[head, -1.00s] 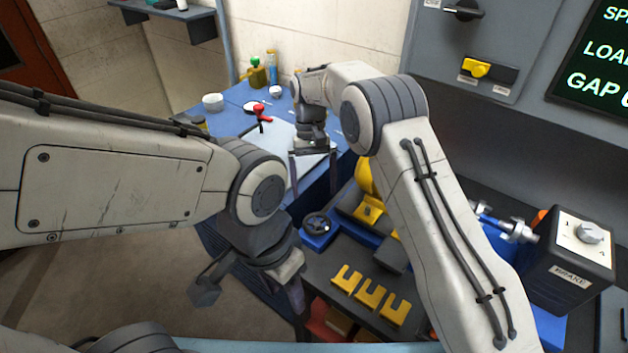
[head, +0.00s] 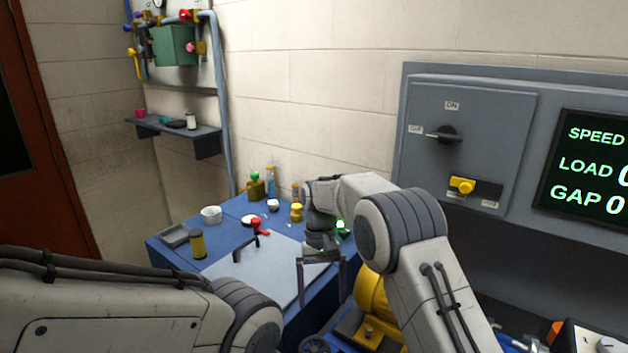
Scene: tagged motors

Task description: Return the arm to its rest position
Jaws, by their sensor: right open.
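My right gripper (head: 321,290) hangs fingers down above the blue table, near the right edge of the pale mat. Its two fingers are spread apart with nothing seen between them. The right arm comes in from the lower right and bends over at a large grey joint. My left arm crosses the lower left corner with its grey joint at the bottom edge. The left gripper is out of the frame.
The blue table (head: 180,233) carries a pale mat (head: 250,272), a red-handled tool (head: 258,227), a yellow-and-black can (head: 198,245), a white round container (head: 211,215) and several bottles. A yellow machine (head: 372,292) stands beside the right arm. A grey control panel (head: 420,150) is on the wall.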

